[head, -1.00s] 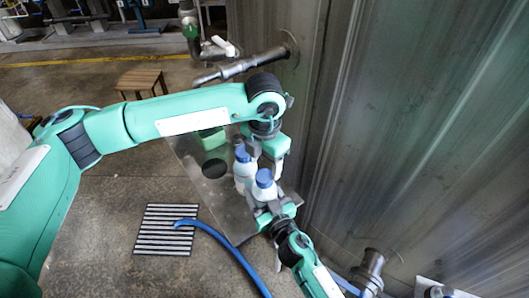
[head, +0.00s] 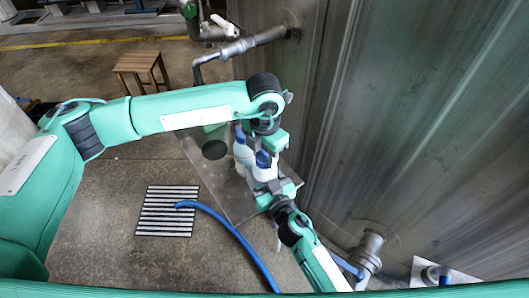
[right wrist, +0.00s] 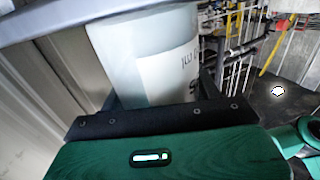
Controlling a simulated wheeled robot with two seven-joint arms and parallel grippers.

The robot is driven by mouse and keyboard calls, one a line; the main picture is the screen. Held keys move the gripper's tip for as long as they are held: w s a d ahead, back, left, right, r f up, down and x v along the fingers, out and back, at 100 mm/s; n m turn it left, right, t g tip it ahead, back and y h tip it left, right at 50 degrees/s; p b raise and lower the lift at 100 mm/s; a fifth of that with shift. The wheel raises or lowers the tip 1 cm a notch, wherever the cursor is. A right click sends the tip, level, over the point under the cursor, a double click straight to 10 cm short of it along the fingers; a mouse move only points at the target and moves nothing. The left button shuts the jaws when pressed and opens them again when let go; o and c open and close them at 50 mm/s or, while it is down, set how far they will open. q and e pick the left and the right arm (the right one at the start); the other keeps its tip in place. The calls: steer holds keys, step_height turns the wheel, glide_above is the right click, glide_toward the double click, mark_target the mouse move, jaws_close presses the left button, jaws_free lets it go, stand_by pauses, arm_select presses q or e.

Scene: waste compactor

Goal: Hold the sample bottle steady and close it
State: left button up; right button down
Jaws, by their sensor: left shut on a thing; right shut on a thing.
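The white sample bottle (head: 263,174) with its blue cap (head: 263,159) is upright over a grey metal shelf (head: 228,196) in the head view. My right gripper (head: 272,187) is shut around its body. In the right wrist view the pale bottle body (right wrist: 145,55), with printed lettering on its label, fills the space between the fingers. My left gripper (head: 268,150) comes down from above and is shut at the blue cap, partly hiding it. The cap's seating on the neck cannot be made out.
A second white bottle (head: 242,155) stands close to the left of the held one. A dark round spot (head: 215,150) is on the shelf. A steel wall (head: 420,130) rises close on the right. A blue hose (head: 235,238) crosses the floor by a grating (head: 167,211).

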arm_select(q)
steer(key=o, duration=1.2)
steer(key=shift+c, duration=0.2)
step_height(320, 180, up, 12)
arm_select(e)
steer(key=shift+c, duration=1.2)
jaws_free()
steer(key=shift+s, duration=0.1)
